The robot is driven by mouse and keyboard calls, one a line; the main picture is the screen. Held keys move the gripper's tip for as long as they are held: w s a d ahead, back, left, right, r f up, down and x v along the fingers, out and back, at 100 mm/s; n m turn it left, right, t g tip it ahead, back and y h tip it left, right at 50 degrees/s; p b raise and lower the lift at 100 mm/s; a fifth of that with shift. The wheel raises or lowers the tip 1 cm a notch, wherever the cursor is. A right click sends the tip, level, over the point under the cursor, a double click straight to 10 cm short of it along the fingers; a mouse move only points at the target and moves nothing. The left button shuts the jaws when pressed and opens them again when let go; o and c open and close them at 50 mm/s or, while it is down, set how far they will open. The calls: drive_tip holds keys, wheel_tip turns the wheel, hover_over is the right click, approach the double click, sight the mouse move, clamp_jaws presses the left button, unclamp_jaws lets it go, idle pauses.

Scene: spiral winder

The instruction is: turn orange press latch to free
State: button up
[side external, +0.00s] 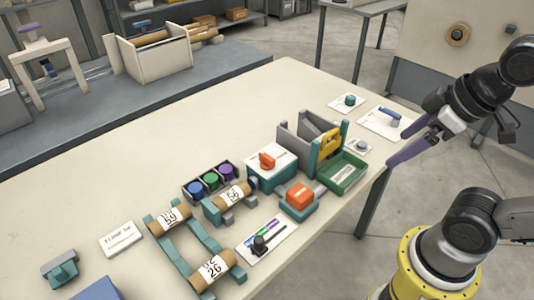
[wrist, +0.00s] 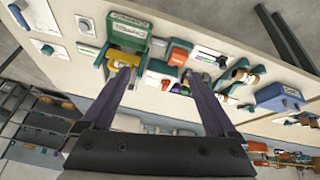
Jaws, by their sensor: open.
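An orange latch handle (side external: 267,160) sits on top of a white-topped teal box (side external: 270,178) in the middle of the bench. An orange block (side external: 300,196) on a teal base stands in front of it, nearer the bench edge. In the wrist view the orange block (wrist: 179,55) shows between my fingers, and the latch handle (wrist: 165,84) is small beneath it. My gripper (side external: 398,150) is open and empty, with long purple fingers. It hangs off the right edge of the bench, well apart from the latch. The wrist view also shows both fingers (wrist: 163,76) spread.
A green tray (side external: 342,173) and a yellow handle (side external: 330,140) stand right of the white-topped box. Cardboard rolls on a teal rack (side external: 190,245) and a cup row (side external: 211,182) lie to the left. A black lever plate (side external: 266,243) is in front. The bench's back left is clear.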

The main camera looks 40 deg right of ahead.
drive_tip(key=w+r+n, duration=0.7)
drive_tip(key=n+g, duration=0.5)
drive_tip(key=n, duration=0.4)
hover_over(267, 156)
wheel_tip(267, 156, down, 10)
wheel_tip(267, 156, down, 13)
drive_tip(key=shift+f, duration=0.15)
drive_tip(key=c, duration=1.4)
drive_tip(key=shift+o, duration=0.2)
drive_tip(key=shift+m, duration=0.3)
